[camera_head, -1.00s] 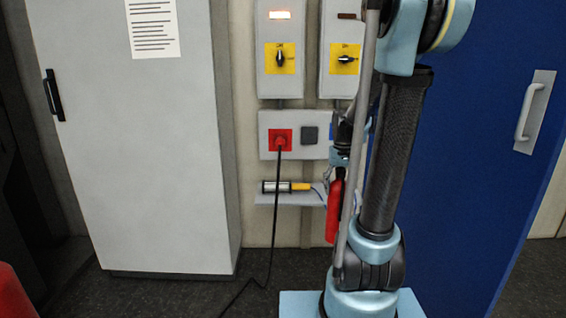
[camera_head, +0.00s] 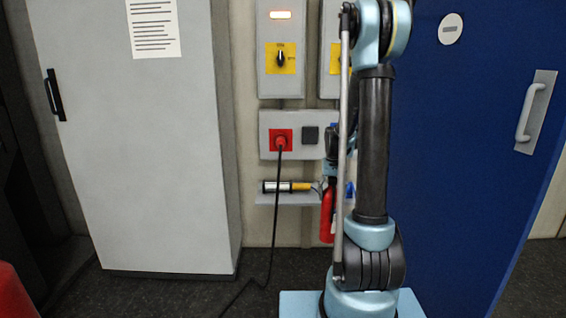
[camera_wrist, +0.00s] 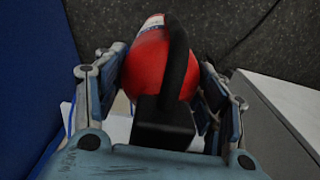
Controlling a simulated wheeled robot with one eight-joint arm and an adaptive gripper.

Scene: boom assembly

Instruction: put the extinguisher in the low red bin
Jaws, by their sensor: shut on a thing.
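The red extinguisher (camera_head: 327,213) hangs upright in the head view, partly hidden behind my arm, just right of the small shelf. In the wrist view the extinguisher (camera_wrist: 149,64) lies between the two fingers of my gripper (camera_wrist: 160,85), with its black hose and handle towards the camera. The fingers are closed around its red body. In the head view my gripper is mostly hidden by my arm. A red surface (camera_head: 14,297) shows at the lower left edge of the head view; it may be the low red bin, but only a corner is visible.
A small wall shelf (camera_head: 288,199) holds a yellow-and-silver torch-like thing (camera_head: 290,186). A black cable (camera_head: 272,230) hangs from the red socket (camera_head: 281,139) to the floor. A grey cabinet (camera_head: 150,160) stands left and a blue door (camera_head: 465,150) right. The dark floor between shows free room.

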